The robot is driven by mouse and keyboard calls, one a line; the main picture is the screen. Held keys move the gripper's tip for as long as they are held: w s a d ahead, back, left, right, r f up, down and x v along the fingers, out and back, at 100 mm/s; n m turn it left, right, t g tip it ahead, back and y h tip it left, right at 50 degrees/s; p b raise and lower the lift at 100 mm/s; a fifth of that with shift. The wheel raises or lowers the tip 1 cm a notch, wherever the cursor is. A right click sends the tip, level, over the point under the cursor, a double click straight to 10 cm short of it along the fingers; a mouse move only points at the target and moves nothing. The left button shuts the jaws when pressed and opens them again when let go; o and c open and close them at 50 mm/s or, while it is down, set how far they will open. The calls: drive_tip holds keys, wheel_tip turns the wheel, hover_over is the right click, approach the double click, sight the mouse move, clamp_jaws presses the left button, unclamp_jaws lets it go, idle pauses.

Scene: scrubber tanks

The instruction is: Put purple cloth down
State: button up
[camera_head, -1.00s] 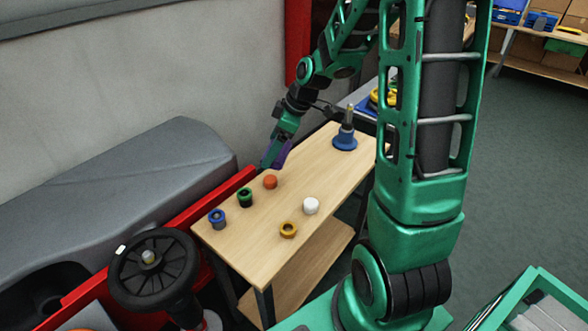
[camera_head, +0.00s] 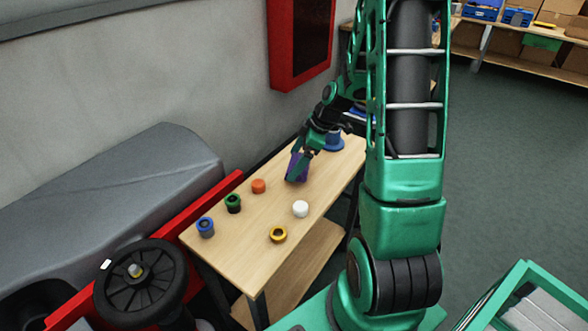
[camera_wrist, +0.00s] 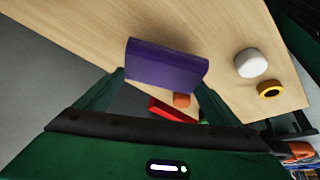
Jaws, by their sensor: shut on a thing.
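The purple cloth (camera_head: 297,167) is a folded block held at the end of my gripper (camera_head: 299,160), low over the back middle of the wooden table (camera_head: 232,250). In the wrist view the cloth (camera_wrist: 166,66) sits between the fingertips of my gripper (camera_wrist: 162,86), which is shut on it. I cannot tell whether the cloth touches the tabletop.
An orange cap (camera_head: 259,186), a green pot (camera_head: 233,203), a blue pot (camera_head: 205,227), a white cap (camera_head: 300,208) and a yellow ring (camera_head: 278,234) stand on the table. A blue-based object (camera_head: 334,141) is behind my gripper. Bare wood lies between the caps.

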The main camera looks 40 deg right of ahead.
drive_tip(key=shift+f, duration=1.75)
drive_tip(key=shift+f, duration=0.1)
drive_tip(key=o, duration=1)
drive_tip(key=shift+o, duration=0.2)
drive_tip(key=v, duration=1.1)
drive_tip(key=s+a+r+m+g+h, duration=0.1)
drive_tip(key=s+a+r+m, duration=0.1)
drive_tip(key=s+m, duration=0.3)
drive_tip(key=s+a+r+m+g+h, duration=0.1)
drive_tip(key=s+r+m, duration=0.3)
drive_tip(key=s, duration=0.8)
drive_tip(key=s+a+r+m+g+h, duration=0.1)
drive_tip(key=s+a+r+m, duration=0.1)
drive_tip(key=s+m, duration=0.5)
drive_tip(key=shift+s+a+r+m+g, duration=0.35)
drive_tip(key=shift+s+r, duration=0.3)
drive_tip(key=shift+s, duration=0.35)
